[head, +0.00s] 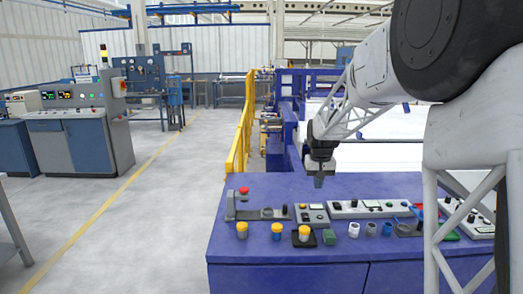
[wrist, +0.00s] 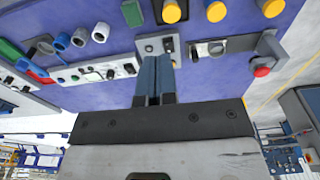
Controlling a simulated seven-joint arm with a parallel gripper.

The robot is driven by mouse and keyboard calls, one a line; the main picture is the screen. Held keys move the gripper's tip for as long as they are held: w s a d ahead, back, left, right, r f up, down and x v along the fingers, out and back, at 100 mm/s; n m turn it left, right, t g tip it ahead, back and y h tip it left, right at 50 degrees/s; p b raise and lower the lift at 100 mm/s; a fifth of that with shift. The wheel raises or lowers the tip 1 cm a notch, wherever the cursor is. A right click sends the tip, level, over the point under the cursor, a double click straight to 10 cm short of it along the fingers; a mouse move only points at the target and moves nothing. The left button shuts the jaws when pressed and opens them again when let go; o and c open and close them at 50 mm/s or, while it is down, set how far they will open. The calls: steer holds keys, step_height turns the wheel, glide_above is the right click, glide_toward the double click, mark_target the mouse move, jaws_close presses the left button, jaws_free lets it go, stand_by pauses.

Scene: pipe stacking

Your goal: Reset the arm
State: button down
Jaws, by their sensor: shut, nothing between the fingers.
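My gripper (head: 318,181) is above the back part of the blue table, with its fingers pointing down. In the wrist view its two blue-grey fingers (wrist: 157,75) lie together, with nothing between them. Several pipe pieces stand along the front of the table. They include yellow-topped ones on the left, one of them (head: 303,233) on a black square base, and a white ring-like piece (head: 353,230) and a grey-blue one (head: 371,229) further right. The gripper is apart from all of them.
The blue table (head: 270,190) carries a fixture with a red button (head: 244,190), grey control panels (head: 365,208) and a green block (head: 329,237). Red and green pieces are at the right, partly behind my arm. A yellow railing (head: 240,130) stands behind the table. The table's back left is clear.

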steer(key=s+r+t, duration=0.1)
steer(key=s+r, duration=0.3)
steer(key=s, duration=0.9)
steer(key=s+r, duration=0.3)
steer(key=s, duration=0.9)
steer(key=s+f, duration=0.2)
steer(key=s, duration=1)
steer(key=s+f, duration=0.2)
steer(key=s, duration=1.1)
steer(key=shift+a+f+t, duration=0.4)
